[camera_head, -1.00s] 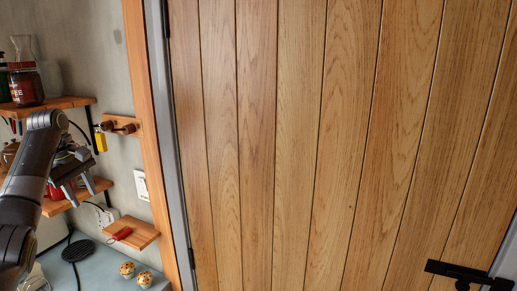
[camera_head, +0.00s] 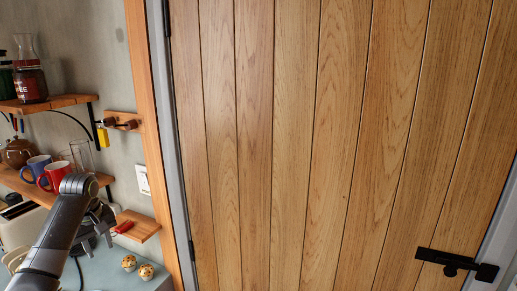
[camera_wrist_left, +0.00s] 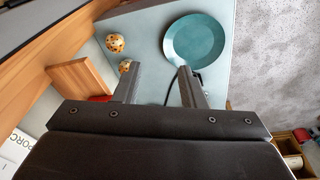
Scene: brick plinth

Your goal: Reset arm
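My left gripper (camera_head: 100,228) hangs in front of the wall shelves at the left, low over the light blue counter, partly hidden behind my arm. In the left wrist view its two fingers (camera_wrist_left: 156,70) stand apart with nothing between them. A teal plate (camera_wrist_left: 197,41) lies on the counter beyond the fingers. My right gripper is in neither view.
A wooden door (camera_head: 310,140) with a black latch (camera_head: 455,262) fills the middle and right. Shelves at the left hold a red mug (camera_head: 57,176), a blue mug (camera_head: 38,167) and a teapot (camera_head: 17,151). Two muffins (camera_head: 128,263) sit on the counter (camera_head: 105,272) near the door frame.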

